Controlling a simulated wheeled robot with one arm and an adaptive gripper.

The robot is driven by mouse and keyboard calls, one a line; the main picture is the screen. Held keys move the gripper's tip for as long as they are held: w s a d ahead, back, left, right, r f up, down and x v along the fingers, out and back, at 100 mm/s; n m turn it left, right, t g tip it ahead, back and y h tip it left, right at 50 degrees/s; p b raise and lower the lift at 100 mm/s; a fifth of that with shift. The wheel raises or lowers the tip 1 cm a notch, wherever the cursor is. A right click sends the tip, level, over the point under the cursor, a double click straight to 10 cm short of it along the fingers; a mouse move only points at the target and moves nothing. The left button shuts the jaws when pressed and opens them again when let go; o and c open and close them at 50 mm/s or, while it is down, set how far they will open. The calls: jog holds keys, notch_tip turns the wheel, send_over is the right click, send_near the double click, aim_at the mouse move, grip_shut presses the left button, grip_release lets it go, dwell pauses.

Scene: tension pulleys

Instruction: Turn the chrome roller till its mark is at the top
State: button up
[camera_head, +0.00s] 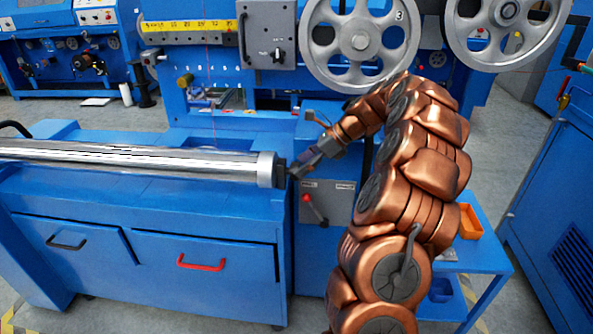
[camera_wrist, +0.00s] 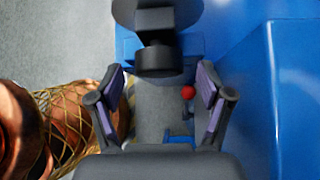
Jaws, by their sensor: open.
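The chrome roller (camera_head: 130,158) lies level across the top of the blue bench at the left of the head view. Its right end has a pale collar (camera_head: 265,169) and a dark end piece. Dark streaks run along the chrome; I cannot tell a mark from reflections. My gripper (camera_head: 291,172) is just right of this end, small and partly merged with the dark end piece. In the wrist view my gripper (camera_wrist: 160,70) is open, fingers spread either side. A black stepped end piece (camera_wrist: 158,58) shows between and beyond the fingertips; contact is not clear.
A red-knobbed lever (camera_head: 309,200) is on the blue panel below my gripper; its red knob (camera_wrist: 188,92) shows between the fingers. Spoked pulleys (camera_head: 360,40) stand behind my arm. A blue cart with an orange bin (camera_head: 470,222) is at the right.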

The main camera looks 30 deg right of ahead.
jog(key=shift+x, duration=1.35)
jog(key=shift+c, duration=0.3)
jog(key=c, duration=1.1)
jog(key=shift+o, duration=0.2)
jog(key=o, duration=1.1)
